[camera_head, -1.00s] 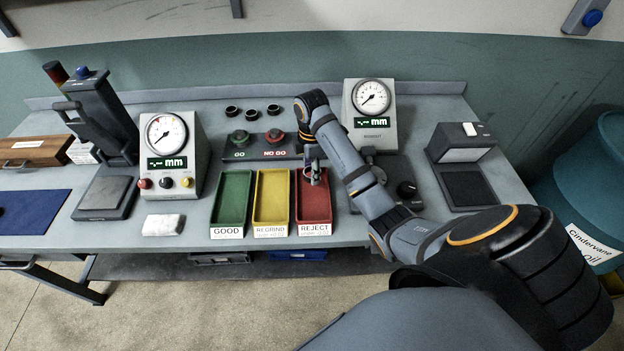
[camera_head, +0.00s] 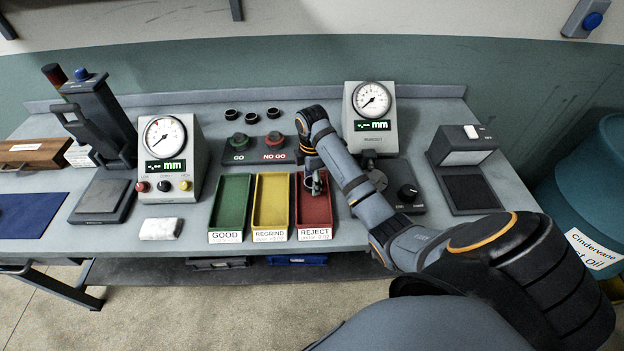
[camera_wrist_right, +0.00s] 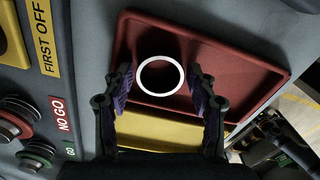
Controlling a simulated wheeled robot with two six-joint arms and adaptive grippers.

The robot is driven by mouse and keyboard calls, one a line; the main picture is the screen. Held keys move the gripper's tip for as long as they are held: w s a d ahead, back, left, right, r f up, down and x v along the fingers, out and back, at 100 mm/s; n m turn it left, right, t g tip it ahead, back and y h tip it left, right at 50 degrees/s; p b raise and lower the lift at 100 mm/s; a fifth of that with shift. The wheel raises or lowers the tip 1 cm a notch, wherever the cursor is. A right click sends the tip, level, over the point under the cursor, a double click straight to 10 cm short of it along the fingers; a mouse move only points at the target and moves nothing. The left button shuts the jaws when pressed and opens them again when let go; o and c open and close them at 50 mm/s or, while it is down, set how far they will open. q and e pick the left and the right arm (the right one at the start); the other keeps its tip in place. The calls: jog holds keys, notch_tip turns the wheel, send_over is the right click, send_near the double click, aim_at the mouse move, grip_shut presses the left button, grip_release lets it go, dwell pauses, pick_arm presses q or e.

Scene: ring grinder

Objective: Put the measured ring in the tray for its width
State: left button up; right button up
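A pale ring (camera_wrist_right: 161,57) shows over the floor of the red REJECT tray (camera_wrist_right: 240,72) in the right wrist view. My right gripper (camera_wrist_right: 159,78) points down at it, one finger on each side, with a gap between each finger and the ring. The gripper looks open. In the head view my right gripper (camera_head: 316,183) is low over the red tray (camera_head: 314,212). The yellow REGRIND tray (camera_head: 271,205) and the green GOOD tray (camera_head: 231,205) are left of it; both look empty. My left gripper is not in view.
Behind the trays is a GO / NO GO block (camera_head: 257,147), with several dark rings (camera_head: 252,115) beyond. A dial gauge (camera_head: 172,155) stands left and another (camera_head: 370,115) behind my arm. A white block (camera_head: 161,228) lies left of the trays.

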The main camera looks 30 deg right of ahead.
jog(key=shift+r, duration=0.1)
notch_tip(320, 180, up, 4)
jog(key=shift+p, duration=0.3)
notch_tip(320, 180, up, 8)
jog(key=p, duration=0.8)
